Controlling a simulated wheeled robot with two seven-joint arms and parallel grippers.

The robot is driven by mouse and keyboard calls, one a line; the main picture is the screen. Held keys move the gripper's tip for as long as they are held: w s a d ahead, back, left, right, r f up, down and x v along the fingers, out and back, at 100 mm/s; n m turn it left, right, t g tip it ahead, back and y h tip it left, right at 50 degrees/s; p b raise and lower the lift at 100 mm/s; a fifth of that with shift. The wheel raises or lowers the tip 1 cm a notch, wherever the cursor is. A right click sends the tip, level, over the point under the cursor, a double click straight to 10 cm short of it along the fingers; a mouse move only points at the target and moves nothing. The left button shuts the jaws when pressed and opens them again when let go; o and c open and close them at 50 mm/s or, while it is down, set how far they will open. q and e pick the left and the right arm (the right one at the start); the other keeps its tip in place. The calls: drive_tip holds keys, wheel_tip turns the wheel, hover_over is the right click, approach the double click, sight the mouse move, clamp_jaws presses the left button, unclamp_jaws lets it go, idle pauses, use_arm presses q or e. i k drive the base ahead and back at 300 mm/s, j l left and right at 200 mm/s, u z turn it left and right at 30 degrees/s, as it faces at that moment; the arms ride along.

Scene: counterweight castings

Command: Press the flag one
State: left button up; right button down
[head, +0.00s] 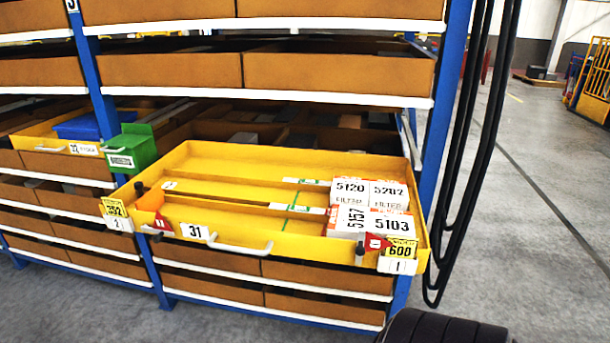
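A yellow drawer tray (290,248) is pulled out from the shelf rack. At its front right corner is a small red flag (377,243) with a white mark, beside a black knob (360,246). A yellow label reading 600 (401,247) is next to it, with a white tag reading 1 (397,267) below. At the front left corner is an orange-red flag (160,222) with a small white mark, near a yellow label reading 352 (116,207) with a white 2 tag below. The marks on both flags are too small to read surely. Neither gripper is in view.
White boxes marked 5120 (350,190) and 5103 (392,225), among several, sit in the tray's right end. A green bin (130,152) hangs at left. Black cables (480,150) hang at right. A dark ribbed part shows at the bottom edge.

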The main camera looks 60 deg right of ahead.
sight(360, 253)
drive_tip(key=z, duration=2.15)
